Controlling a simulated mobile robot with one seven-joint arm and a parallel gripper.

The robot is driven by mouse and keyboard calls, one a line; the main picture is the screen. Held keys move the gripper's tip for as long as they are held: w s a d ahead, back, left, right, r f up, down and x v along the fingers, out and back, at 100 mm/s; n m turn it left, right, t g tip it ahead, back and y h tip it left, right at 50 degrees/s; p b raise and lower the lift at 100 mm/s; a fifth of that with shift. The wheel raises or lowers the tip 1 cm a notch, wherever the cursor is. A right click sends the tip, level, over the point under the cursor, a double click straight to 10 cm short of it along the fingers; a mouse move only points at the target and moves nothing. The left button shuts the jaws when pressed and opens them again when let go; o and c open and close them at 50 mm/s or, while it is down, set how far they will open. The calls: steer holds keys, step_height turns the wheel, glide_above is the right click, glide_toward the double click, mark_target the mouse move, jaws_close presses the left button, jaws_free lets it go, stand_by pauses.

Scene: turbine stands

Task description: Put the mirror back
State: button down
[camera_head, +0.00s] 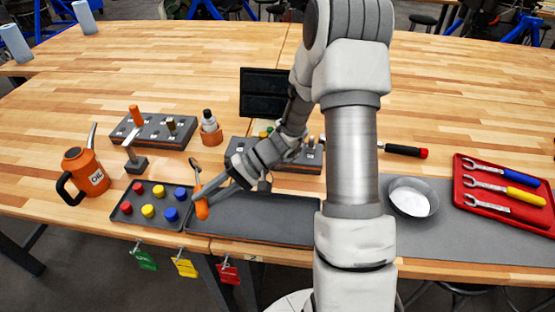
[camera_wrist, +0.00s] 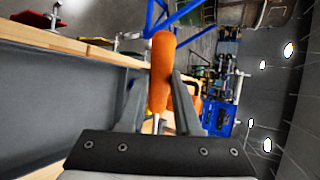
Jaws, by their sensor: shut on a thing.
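The mirror (camera_head: 201,206) has an orange handle and a thin shaft with a small head at its upper end. It is tilted over the gap between the cap tray and the dark mat. My gripper (camera_head: 205,191) is shut on the orange handle, which also shows between the fingers in the wrist view (camera_wrist: 162,72). In the wrist view the metal shaft runs down toward the palm, and the head is hidden. A grey tool block (camera_head: 152,132) holds an orange-handled tool. A second grey block (camera_head: 238,150) stands partly behind my arm.
A tray of coloured caps (camera_head: 150,204) and an orange oil can (camera_head: 84,171) are at left. A bottle in an orange holder (camera_head: 210,126) stands behind. The dark mat (camera_head: 260,222) is bare. A bowl (camera_head: 413,197) and red wrench tray (camera_head: 505,190) are at right.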

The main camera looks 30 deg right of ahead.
steer(key=d+f+n+g+h, duration=0.1)
steer(key=d+f+n+h, duration=0.1)
steer(key=d+n+h, duration=0.1)
steer(key=d+f+n+g+h+b, duration=0.1)
steer(key=d+f+n+h, duration=0.1)
steer(key=d+n+h, duration=0.1)
steer(key=d+f+n+g+h+b, duration=0.1)
steer(key=d+f+n+h, duration=0.1)
steer(key=d+n+h, duration=0.1)
steer(key=shift+s+f+n+g+h, duration=0.3)
steer(key=shift+s+f, duration=0.05)
steer(key=shift+f, duration=0.05)
steer(key=w+d+n, duration=0.1)
steer(key=d, duration=0.1)
steer(key=w+d+t+h, duration=0.1)
steer(key=d, duration=0.1)
steer(key=w+d+n+h, duration=0.1)
steer(key=d, duration=0.2)
steer(key=shift+w+n+t+b, duration=0.3)
steer(key=shift+w+b, duration=0.05)
steer(key=shift+b, duration=0.05)
steer(key=n+t+h, duration=0.1)
steer(key=n, duration=0.1)
glide_toward(277, 185)
steer(key=shift+s+f+b, duration=0.2)
steer(key=shift+f+b, duration=2.35)
steer(key=shift+b, duration=0.3)
steer(key=shift+f+b, duration=0.35)
steer(key=shift+f, duration=0.3)
